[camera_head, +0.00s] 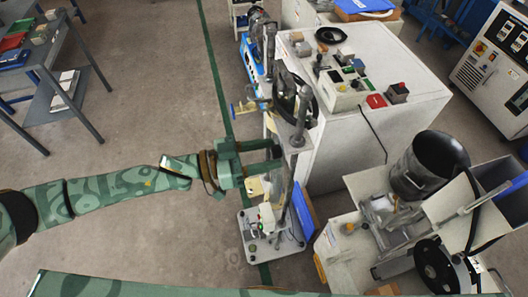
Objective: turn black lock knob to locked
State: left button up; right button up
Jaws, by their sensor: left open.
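My left gripper (279,155) comes in from the left, with its two green fingers apart, one above the other in the picture. Its fingertips are at the grey post (299,118) of a test stand; I cannot tell whether they touch it. The stand's base (262,246) is on the floor. A dark round wheel-like part (285,92) shows above the gripper, near the top of the post. I cannot make out the black lock knob for certain; it may be small or hidden by the fingers. My right gripper is out of view.
A white cabinet (420,75) with controls on top stands right behind the stand. A machine with a black bucket (430,165) is at the right. A grey table (85,110) is at the upper left. Floor between is clear.

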pick_arm(q)
jog(key=shift+c, duration=0.2)
jog(key=c, duration=0.9)
jog(key=shift+c, duration=0.2)
jog(key=m+p, duration=0.2)
jog(key=m, duration=1.5)
jog(key=shift+r+m+y, duration=0.15)
jog(key=shift+m+y, duration=0.15)
